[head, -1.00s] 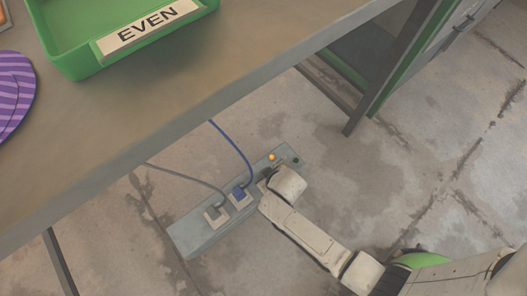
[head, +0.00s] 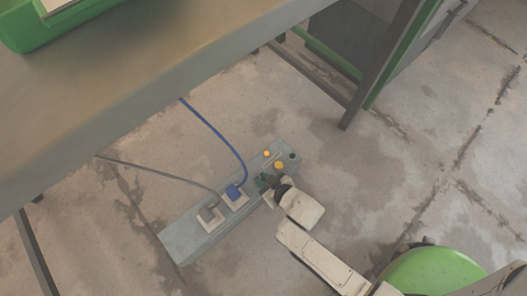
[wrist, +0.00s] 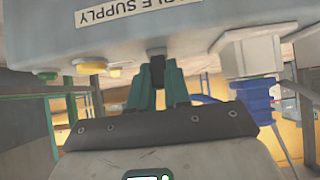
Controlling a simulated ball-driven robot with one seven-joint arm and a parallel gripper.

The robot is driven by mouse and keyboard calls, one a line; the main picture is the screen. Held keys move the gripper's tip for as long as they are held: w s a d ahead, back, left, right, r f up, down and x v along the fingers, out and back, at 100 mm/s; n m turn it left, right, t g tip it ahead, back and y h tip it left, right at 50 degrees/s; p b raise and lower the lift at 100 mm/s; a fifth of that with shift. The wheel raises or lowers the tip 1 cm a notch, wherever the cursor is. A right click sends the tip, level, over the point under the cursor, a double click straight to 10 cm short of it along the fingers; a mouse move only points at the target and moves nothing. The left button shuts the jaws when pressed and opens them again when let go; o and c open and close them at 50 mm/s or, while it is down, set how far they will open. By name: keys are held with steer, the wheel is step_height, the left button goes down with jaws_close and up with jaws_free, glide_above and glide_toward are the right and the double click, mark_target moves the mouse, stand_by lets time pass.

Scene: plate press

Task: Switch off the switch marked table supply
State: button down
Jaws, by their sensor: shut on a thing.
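A grey supply box (head: 185,238) lies on the floor below the table's edge. In the wrist view its face (wrist: 215,22) carries a white label (wrist: 138,10), cut off at the top, with "SUPPLY" readable. A small black switch lever (wrist: 157,70) sticks out below the label. My gripper (wrist: 157,82) has its teal fingers shut on this lever, one finger on each side. In the head view my gripper (head: 268,183) is at the box's near side, beside the sockets, and hides the lever. Whether the switch is on or off cannot be told.
A blue plug (head: 234,191) and a grey plug (head: 208,213) sit in the box's sockets, with cables running up to the table (head: 120,105). Amber lamps (head: 266,153) (head: 279,165) are near the box's far end. A table leg (head: 380,65) stands beyond. Floor at the right is clear.

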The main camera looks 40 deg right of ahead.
steer(key=shift+s+f, duration=0.15)
steer(key=c, duration=1.1)
jaws_free()
steer(key=shift+p+v, duration=4.05)
steer(key=shift+v, duration=1.4)
